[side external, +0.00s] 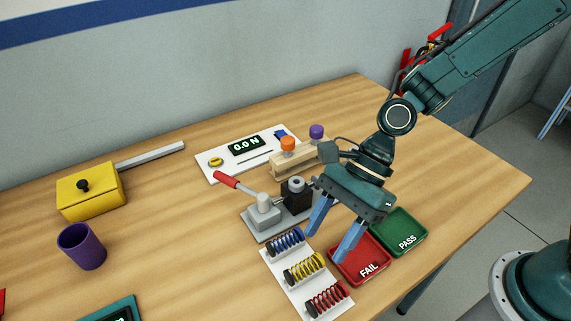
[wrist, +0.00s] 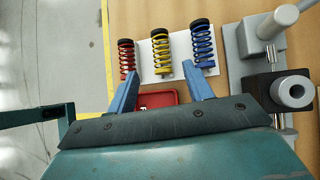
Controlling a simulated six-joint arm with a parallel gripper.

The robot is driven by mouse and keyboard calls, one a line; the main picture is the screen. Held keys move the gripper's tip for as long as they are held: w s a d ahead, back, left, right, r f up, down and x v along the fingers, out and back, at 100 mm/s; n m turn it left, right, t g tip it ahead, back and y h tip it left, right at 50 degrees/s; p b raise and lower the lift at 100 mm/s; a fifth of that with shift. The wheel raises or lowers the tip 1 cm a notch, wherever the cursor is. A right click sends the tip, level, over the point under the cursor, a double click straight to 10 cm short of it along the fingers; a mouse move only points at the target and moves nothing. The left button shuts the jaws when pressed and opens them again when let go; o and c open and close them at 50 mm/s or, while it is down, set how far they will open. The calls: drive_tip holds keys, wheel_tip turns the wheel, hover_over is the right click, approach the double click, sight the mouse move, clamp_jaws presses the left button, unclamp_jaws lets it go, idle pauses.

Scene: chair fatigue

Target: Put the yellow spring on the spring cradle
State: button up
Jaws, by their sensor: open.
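The yellow spring (side external: 306,267) with a black end lies in the middle of a row on a white plate (side external: 274,266), between the blue spring (side external: 286,241) and the red spring (side external: 325,299). My gripper (side external: 327,245) is open and empty, above the table near the row. In the wrist view, the yellow spring (wrist: 161,50) appears beyond and between my fingertips (wrist: 161,70), not between the fingers. A grey fixture (side external: 265,222) with a red-handled clamp and a black block (side external: 296,195) stands behind the row. I cannot tell which part is the spring cradle.
A red FAIL tray (side external: 366,276) and a green PASS tray (side external: 410,241) lie right of the springs. A wooden rack (side external: 290,161) and a white panel with a display (side external: 246,146) stand behind. A yellow box (side external: 92,190) and purple cup (side external: 82,247) are at left.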

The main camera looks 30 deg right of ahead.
sight(310, 260)
drive_tip(key=shift+x, duration=2.45)
drive_tip(key=shift+w+a+r, duration=0.1)
drive_tip(key=shift+w+a, duration=0.05)
drive_tip(key=shift+w, duration=0.05)
drive_tip(key=shift+c, duration=0.4)
clamp_jaws()
drive_tip(key=shift+r, duration=0.15)
wheel_tip(310, 260, up, 20)
